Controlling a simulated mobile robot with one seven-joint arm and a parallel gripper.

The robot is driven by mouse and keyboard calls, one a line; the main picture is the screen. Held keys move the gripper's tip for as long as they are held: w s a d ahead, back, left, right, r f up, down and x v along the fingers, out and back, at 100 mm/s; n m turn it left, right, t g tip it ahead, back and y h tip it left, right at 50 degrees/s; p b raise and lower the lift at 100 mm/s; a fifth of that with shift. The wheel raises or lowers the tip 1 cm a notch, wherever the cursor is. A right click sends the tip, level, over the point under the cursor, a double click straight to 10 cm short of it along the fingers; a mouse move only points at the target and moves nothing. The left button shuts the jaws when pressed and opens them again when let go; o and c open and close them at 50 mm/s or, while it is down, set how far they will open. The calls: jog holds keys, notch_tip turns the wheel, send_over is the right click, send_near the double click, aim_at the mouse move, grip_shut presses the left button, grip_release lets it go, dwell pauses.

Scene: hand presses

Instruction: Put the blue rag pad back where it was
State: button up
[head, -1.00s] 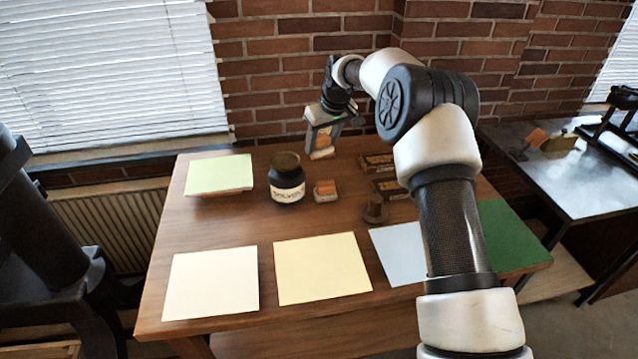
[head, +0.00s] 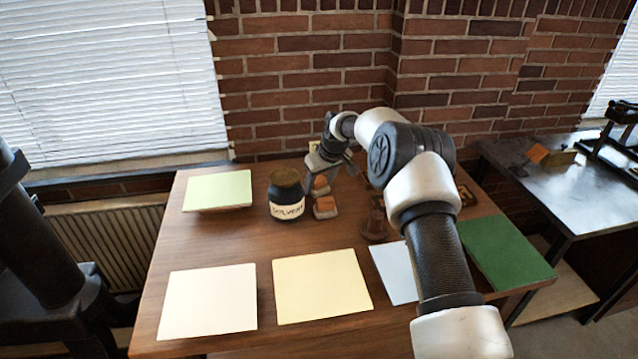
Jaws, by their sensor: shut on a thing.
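My gripper (head: 319,172) is at the back of the wooden table, just right of the solvent jar. It is shut on a small orange-brown block with a pale underside (head: 320,187), low over the tabletop; I cannot tell if the block touches the table. A similar orange-topped block with a grey base (head: 325,208) stands on the table just in front of it. I see no pad that is clearly blue; the held block's colour shows as orange-brown with pale parts, and the fingers partly hide it.
The dark solvent jar (head: 286,197) stands close at left. A brown knobbed object (head: 375,226) stands to the right, and dark boxes (head: 466,196) are partly behind my arm. Pale green (head: 217,189), white (head: 208,300), yellow (head: 320,286), light blue (head: 392,272) and dark green (head: 505,250) sheets lie around.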

jog(key=shift+r, duration=0.1)
jog(key=o, duration=1)
jog(key=shift+r, duration=0.25)
jog(key=v, duration=1.1)
jog(key=shift+s+d+r, duration=0.2)
jog(key=shift+s+r, duration=0.05)
jog(key=shift+r, duration=0.05)
